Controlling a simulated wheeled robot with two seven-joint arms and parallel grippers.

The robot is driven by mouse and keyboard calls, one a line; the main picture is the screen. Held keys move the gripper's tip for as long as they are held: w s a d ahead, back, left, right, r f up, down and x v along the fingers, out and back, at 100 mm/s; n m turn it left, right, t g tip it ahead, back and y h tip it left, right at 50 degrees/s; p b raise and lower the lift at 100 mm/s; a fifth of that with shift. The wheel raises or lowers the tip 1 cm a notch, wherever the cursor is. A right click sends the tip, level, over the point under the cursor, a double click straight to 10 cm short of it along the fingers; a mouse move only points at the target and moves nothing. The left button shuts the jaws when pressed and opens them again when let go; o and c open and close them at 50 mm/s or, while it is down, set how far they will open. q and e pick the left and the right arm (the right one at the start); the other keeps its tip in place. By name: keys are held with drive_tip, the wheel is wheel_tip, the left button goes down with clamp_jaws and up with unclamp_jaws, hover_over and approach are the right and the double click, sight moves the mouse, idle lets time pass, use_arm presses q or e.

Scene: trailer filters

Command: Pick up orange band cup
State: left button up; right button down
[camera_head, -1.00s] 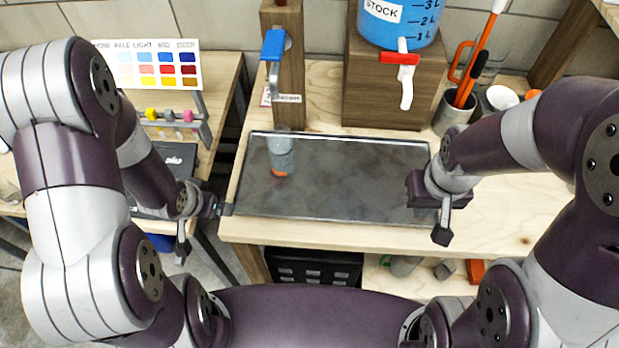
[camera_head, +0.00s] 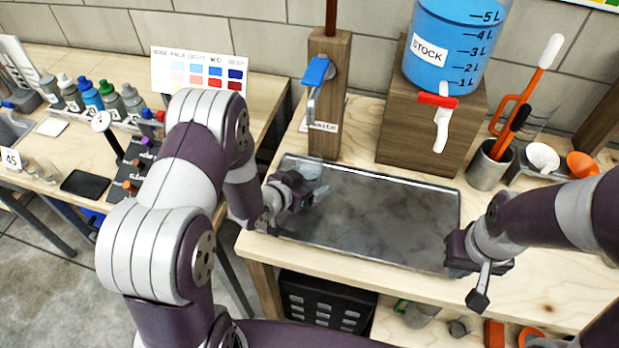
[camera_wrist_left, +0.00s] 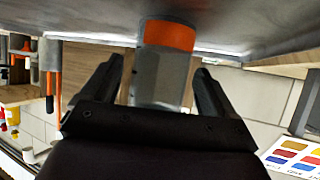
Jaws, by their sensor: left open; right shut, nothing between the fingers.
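The orange band cup is a clear, greyish cup with an orange band near its base. In the head view the cup (camera_head: 309,171) stands at the back left of the dark metal tray (camera_head: 385,215), partly hidden by my left gripper. My left gripper (camera_head: 308,192) is open right at the cup. In the left wrist view, which is upside down, the cup (camera_wrist_left: 160,77) shows between the two open fingers of the left gripper (camera_wrist_left: 157,80), with gaps on both sides. My right gripper (camera_head: 479,298) is shut and empty at the tray's right front corner.
A wooden post (camera_head: 329,125) with a blue-handled tap stands just behind the cup. A blue stock tank (camera_head: 452,50) on a wooden block has a red-and-white tap over the tray's back edge. A tool holder (camera_head: 489,166) stands at right. The tray's middle is clear.

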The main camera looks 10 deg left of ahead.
use_arm(q)
drive_tip(key=shift+w+d+f, duration=0.25)
drive_tip(key=shift+w+f, duration=0.05)
drive_tip(key=shift+w, duration=0.2)
drive_tip(key=shift+s+r, duration=0.1)
drive_tip(key=shift+c, duration=1.3)
drive_tip(key=c, duration=0.9)
drive_tip(key=shift+r, duration=0.2)
